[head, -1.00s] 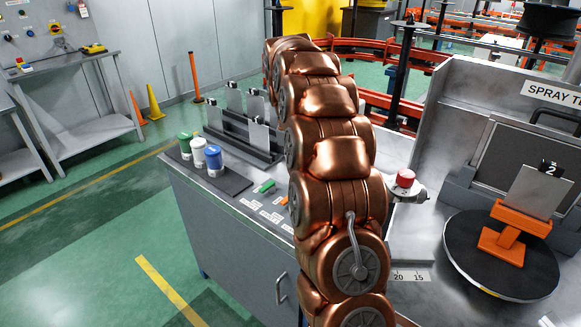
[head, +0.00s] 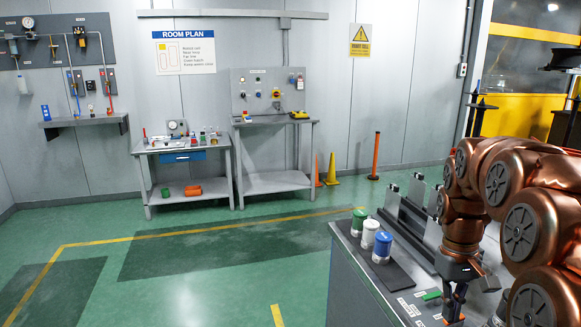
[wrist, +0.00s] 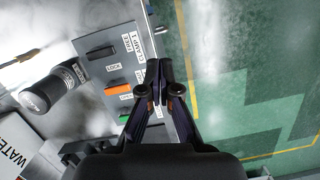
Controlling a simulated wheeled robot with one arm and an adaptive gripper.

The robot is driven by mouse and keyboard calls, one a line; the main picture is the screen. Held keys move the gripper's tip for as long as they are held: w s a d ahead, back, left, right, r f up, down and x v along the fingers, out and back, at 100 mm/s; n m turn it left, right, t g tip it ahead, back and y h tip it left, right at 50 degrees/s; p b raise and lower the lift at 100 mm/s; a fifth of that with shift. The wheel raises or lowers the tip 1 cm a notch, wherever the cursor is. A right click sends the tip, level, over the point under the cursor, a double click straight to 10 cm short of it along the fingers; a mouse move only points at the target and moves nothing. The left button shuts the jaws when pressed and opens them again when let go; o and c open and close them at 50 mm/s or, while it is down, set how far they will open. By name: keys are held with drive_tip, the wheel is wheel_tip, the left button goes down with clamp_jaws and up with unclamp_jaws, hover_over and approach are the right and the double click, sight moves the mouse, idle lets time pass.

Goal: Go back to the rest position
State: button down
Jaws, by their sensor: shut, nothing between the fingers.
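My gripper (head: 455,303) hangs at the lower right of the head view, over the near edge of the grey bench (head: 352,285). My copper arm arches down to it from the right. In the wrist view my gripper (wrist: 158,80) shows its two dark fingers together with nothing between them. Beneath it in that view lie the bench edge, an orange piece (wrist: 118,89), a green piece (wrist: 125,117) and a dark piece (wrist: 101,53) beside printed labels.
White (head: 370,234), blue-topped (head: 382,247) and green-topped (head: 358,222) cups stand on a dark mat left of my gripper. Grey racks (head: 410,215) stand behind them. Open green floor lies left of the bench.

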drive_tip(key=s+a+f, duration=0.2)
drive_tip(key=s+a, duration=0.5)
drive_tip(key=s, duration=0.5)
drive_tip(key=s+a+f, duration=0.2)
drive_tip(key=s+a, duration=0.4)
drive_tip(key=s, duration=0.7)
drive_tip(key=shift+a+f+m+t, duration=0.15)
drive_tip(key=shift+a+m+t, duration=0.15)
drive_tip(key=shift+a, duration=0.05)
drive_tip(key=shift+d, duration=0.15)
